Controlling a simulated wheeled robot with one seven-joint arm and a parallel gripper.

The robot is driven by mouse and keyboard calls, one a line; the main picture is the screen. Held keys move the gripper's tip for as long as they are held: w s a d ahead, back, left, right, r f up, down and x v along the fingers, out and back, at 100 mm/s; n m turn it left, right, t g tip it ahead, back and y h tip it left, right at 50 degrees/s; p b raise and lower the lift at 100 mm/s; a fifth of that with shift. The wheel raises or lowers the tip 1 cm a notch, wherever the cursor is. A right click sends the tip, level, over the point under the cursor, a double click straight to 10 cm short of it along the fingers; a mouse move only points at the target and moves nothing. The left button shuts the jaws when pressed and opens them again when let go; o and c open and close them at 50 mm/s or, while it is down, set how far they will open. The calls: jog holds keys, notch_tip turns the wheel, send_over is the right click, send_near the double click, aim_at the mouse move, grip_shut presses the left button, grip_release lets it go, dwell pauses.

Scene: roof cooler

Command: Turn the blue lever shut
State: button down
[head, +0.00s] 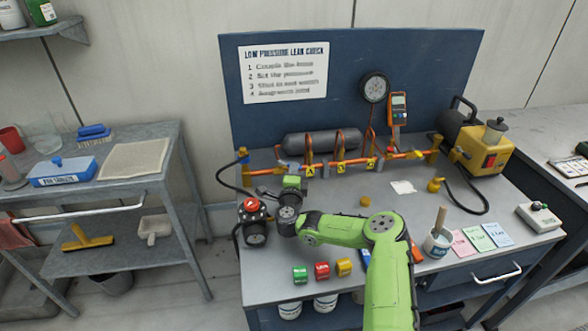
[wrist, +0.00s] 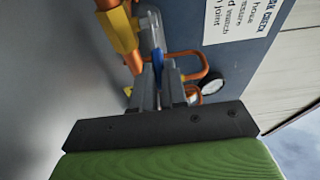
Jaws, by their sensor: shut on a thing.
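The blue lever (wrist: 158,64) shows in the wrist view as a narrow blue strip between my fingers, beside a grey body and a brass fitting (wrist: 122,30). My gripper (wrist: 162,72) is shut on it; the fingers hide most of the lever. In the head view my gripper (head: 291,168) is at the left part of the orange pipe (head: 345,163), and the lever in its grip cannot be made out there.
A black regulator with a red top (head: 250,207) stands close left of my wrist. A grey cylinder (head: 322,141) lies behind the pipe. Red, green and yellow blocks (head: 322,271) line the bench's front. A yellow pump (head: 482,150) and cup (head: 437,243) stand to the right.

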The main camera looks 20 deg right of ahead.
dwell(0.4)
jog(key=c, duration=1.4)
grip_release()
jog(key=shift+c, duration=0.2)
